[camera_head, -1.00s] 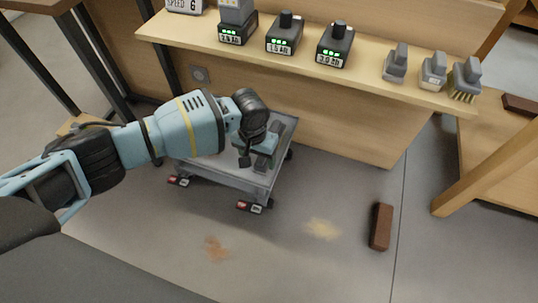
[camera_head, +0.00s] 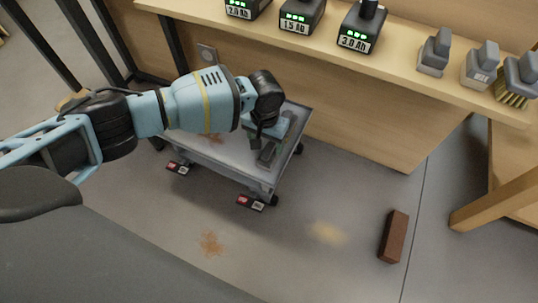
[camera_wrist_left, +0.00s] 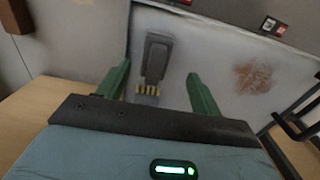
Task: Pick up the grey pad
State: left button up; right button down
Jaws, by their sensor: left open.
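A grey pad-like piece with an upright grey handle (camera_head: 434,52) stands on the shelf at the right, left of two similar handled pieces. My left gripper (camera_head: 268,138) is over the low grey cart (camera_head: 215,160), well left of and below that piece. In the left wrist view its two green fingers (camera_wrist_left: 164,84) are apart with nothing held between them. Beyond them a dark grey handled piece with yellow bristle-like ends (camera_wrist_left: 157,55) lies on the cart top. In the head view the wrist partly hides this piece (camera_head: 266,155). My right gripper is not in view.
The shelf (camera_head: 400,62) also holds several black battery packs (camera_head: 358,30), a pale-faced handled piece (camera_head: 480,66) and a yellow-bristled brush (camera_head: 516,80). A brown brick (camera_head: 393,236) lies on the floor. A wooden leg (camera_head: 495,200) stands at right. Floor between cart and brick is clear.

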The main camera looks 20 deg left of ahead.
aim_at(269, 149)
pick_arm(q)
jog(key=f+b, duration=0.3)
jog(key=f, duration=0.1)
jog(key=shift+w+d, duration=0.3)
jog(key=shift+w, duration=0.1)
jog(key=shift+f+b, duration=0.3)
jog(key=shift+f, duration=0.25)
jog(key=c, duration=1.1)
